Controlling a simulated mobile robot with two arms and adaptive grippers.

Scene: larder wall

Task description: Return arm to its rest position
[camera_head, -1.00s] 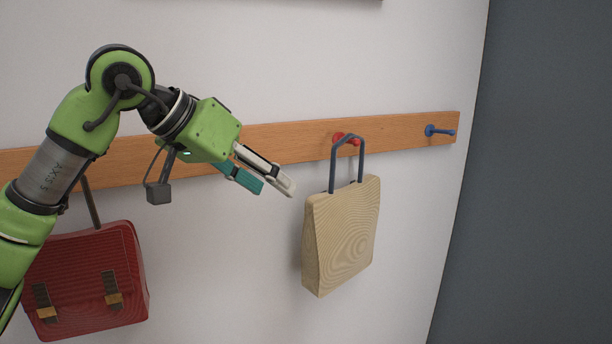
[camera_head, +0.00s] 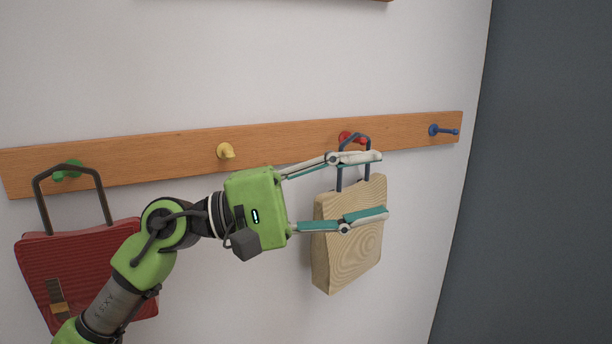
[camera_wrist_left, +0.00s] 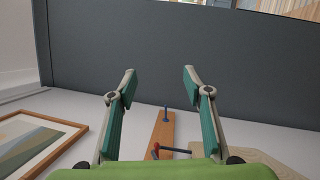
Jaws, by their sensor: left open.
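My left gripper (camera_head: 381,185) is open and empty in the head view, pointing right in front of the wooden bag (camera_head: 350,255). Its fingers overlap the bag's upper part and its dark blue handle in the picture; whether they touch the bag I cannot tell. The wrist view shows the same two fingers (camera_wrist_left: 160,71) spread apart with nothing between the tips. The bag hangs by its handle from the red peg (camera_head: 347,137). A part of the bag (camera_wrist_left: 258,164) shows at the lower right of the wrist view. My right gripper is not in view.
A wooden rail (camera_head: 290,137) runs along the white wall. A red satchel (camera_head: 62,262) hangs from the green peg (camera_head: 64,174) at left. The yellow peg (camera_head: 226,151) and blue peg (camera_head: 440,130) are bare. A dark grey surface (camera_head: 545,180) stands at right.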

